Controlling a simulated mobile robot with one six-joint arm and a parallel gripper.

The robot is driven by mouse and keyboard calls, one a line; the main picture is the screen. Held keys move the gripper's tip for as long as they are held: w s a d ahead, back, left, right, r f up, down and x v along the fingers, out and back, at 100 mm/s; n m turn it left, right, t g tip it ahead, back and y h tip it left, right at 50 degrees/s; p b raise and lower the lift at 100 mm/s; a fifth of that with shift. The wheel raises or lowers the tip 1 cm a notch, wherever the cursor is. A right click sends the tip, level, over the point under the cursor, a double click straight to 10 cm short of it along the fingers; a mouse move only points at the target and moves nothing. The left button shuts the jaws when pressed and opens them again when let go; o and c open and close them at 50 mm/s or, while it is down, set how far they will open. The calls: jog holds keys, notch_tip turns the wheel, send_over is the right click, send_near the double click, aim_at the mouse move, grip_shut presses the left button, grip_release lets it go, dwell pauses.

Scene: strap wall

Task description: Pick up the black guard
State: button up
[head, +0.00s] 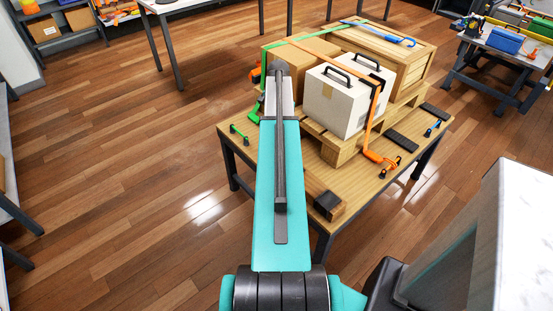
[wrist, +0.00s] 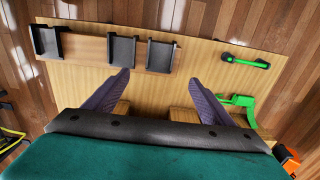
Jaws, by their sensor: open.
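Several black guards lie on the near part of the wooden table in the wrist view. One black guard (wrist: 45,42) is at the left end of a brown wood strip (wrist: 84,48), another black guard (wrist: 121,52) is at its middle, and a third black guard (wrist: 160,57) is at its right end. In the head view, one black guard (head: 326,203) shows at the table's near corner; my arm hides part of that area. My gripper (wrist: 160,76) is open and empty, its fingers spread near the middle and right guards. I cannot tell its height above them.
Orange (head: 380,160) and green (head: 300,47) straps cross the load.

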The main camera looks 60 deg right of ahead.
jog(key=shift+f, duration=0.15)
jog(key=shift+f+p, duration=0.6)
jog(key=shift+f, duration=3.6)
jog(key=shift+f, duration=0.1)
jog(key=shift+w+a+f+p, duration=0.1)
jog(key=shift+f+p, duration=0.7)
jog(key=shift+f, duration=1.7)
jog(key=shift+c, duration=0.6)
jog(key=c, duration=1)
